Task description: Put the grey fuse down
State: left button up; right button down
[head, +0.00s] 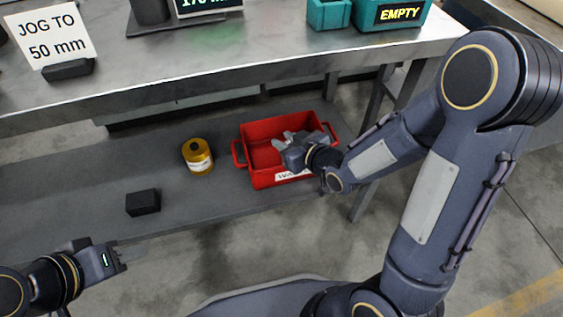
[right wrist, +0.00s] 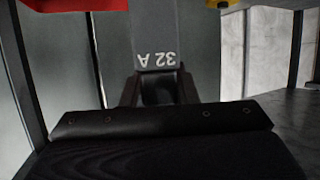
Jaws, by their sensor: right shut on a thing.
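The grey fuse (right wrist: 155,35) is marked "32 A", upside down in the right wrist view. My right gripper (right wrist: 156,90) is shut on its end; the fuse stretches away from the fingers. In the head view my right gripper (head: 287,149) is over the red bin (head: 262,178) on the lower shelf, and grey shows at its fingers. I cannot tell whether the fuse touches the bin. A label on the bin's front is partly hidden by my right arm. My left gripper (head: 118,259) is empty, its fingers apart, in front of the shelf at lower left.
On the lower shelf (head: 60,190), a yellow spool (head: 197,155) stands left of the bin and a black block (head: 143,202) lies nearer. The upper bench (head: 230,55) overhangs behind, bearing a "JOG TO 50 mm" sign (head: 50,35) and a teal "EMPTY" box (head: 365,18). Bare shelf lies between block and bin.

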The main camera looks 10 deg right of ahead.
jog(key=w+d+f+b, duration=0.2)
jog(key=w+f+b, duration=0.5)
jog(key=w+f, duration=0.5)
jog(key=shift+w+d+f, duration=0.2)
jog(key=shift+w+f, duration=0.2)
jog(key=shift+w, duration=0.6)
jog(key=shift+f, duration=0.6)
jog(key=c, duration=1.1)
grip_release()
